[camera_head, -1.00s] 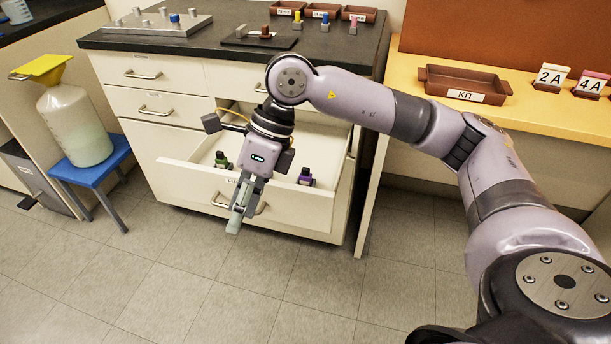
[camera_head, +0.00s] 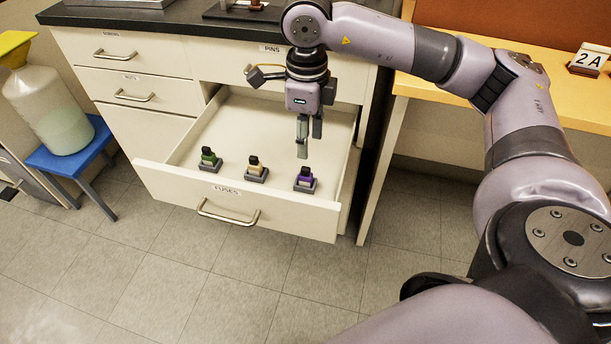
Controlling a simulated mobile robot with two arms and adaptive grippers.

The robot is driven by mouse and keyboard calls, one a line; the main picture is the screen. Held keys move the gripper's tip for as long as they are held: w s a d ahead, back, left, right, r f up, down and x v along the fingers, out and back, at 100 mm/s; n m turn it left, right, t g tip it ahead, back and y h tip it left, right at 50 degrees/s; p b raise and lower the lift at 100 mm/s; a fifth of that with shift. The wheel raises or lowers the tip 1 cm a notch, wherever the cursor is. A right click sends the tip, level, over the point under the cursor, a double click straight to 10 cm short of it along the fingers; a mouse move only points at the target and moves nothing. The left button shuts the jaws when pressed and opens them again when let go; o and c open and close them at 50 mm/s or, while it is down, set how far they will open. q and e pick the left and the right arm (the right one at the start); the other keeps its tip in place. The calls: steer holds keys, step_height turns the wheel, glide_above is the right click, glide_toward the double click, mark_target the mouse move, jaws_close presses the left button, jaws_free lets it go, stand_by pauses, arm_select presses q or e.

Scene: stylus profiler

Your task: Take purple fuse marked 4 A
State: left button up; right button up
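The purple fuse (camera_head: 305,178) stands upright on a small grey base in the open drawer, the rightmost of three fuses. Its marking is too small to read. My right gripper (camera_head: 309,146) points down just above and behind it, inside the drawer's outline. Its two fingers are apart with nothing between them, and it does not touch the fuse. My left gripper is not in view.
A green fuse (camera_head: 209,158) and a beige fuse (camera_head: 255,170) stand to the left in the same drawer. The drawer front (camera_head: 270,215) is labelled FUSES. A blue stool (camera_head: 80,158) with a jug (camera_head: 50,115) stands left. A 2A sign (camera_head: 588,60) is on the yellow bench.

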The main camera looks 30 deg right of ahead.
mark_target(306, 167)
step_height(306, 167, down, 6)
steer(key=shift+f+b, duration=0.25)
steer(key=shift+b, duration=0.2)
steer(key=f, duration=0.3)
steer(key=f+b, duration=0.1)
steer(key=f, duration=0.1)
steer(key=shift+w+d+f, duration=0.1)
steer(key=shift+w, duration=0.25)
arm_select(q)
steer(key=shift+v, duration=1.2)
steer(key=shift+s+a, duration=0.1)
arm_select(e)
steer(key=shift+c, duration=0.4)
jaws_close()
